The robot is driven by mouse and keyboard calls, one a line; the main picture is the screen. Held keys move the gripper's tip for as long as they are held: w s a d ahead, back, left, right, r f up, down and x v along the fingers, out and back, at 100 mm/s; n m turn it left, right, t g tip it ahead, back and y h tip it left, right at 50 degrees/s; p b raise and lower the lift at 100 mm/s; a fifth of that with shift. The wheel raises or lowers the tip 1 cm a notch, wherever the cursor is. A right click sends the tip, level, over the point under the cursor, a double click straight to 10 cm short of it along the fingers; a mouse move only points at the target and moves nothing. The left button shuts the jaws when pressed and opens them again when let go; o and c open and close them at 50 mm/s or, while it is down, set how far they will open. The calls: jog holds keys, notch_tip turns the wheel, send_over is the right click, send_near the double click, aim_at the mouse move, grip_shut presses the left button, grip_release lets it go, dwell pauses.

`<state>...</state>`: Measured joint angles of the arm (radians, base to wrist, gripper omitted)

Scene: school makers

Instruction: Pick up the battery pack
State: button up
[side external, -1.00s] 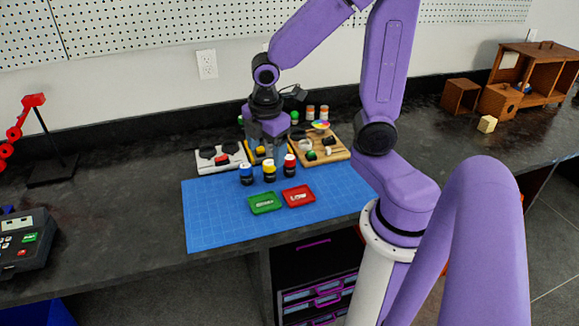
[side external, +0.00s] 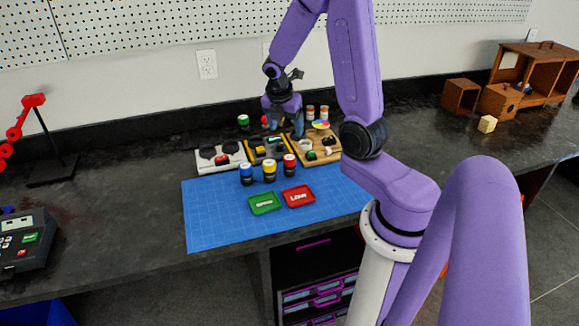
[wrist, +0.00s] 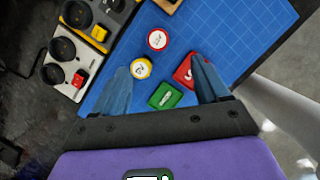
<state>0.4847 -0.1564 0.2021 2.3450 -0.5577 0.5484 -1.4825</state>
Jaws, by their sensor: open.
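I cannot single out the battery pack with certainty. In the side external view my gripper (side external: 285,129) is above and behind the trays, fingers pointing down. In the wrist view my gripper (wrist: 163,85) has its fingers spread, with nothing held between them.
Blue-, yellow- and red-lidded jars (side external: 269,172) stand in front of the trays. A green dish (side external: 264,204) and a red dish (side external: 298,196) lie on the blue mat (side external: 215,222). Small bottles (side external: 323,113) stand behind. The mat's front is clear.

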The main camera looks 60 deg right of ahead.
aim_at(289, 157)
jog(key=x, duration=1)
jog(key=shift+d+f, duration=0.1)
jog(key=shift+f, duration=0.25)
jog(key=shift+w+a+x, duration=0.1)
jog(key=shift+w+x, duration=0.05)
jog(key=shift+x, duration=1.35)
jog(key=shift+w+a+x, duration=0.1)
jog(key=shift+a+x, duration=0.05)
jog(key=shift+x, duration=1.35)
jog(key=c, duration=1.2)
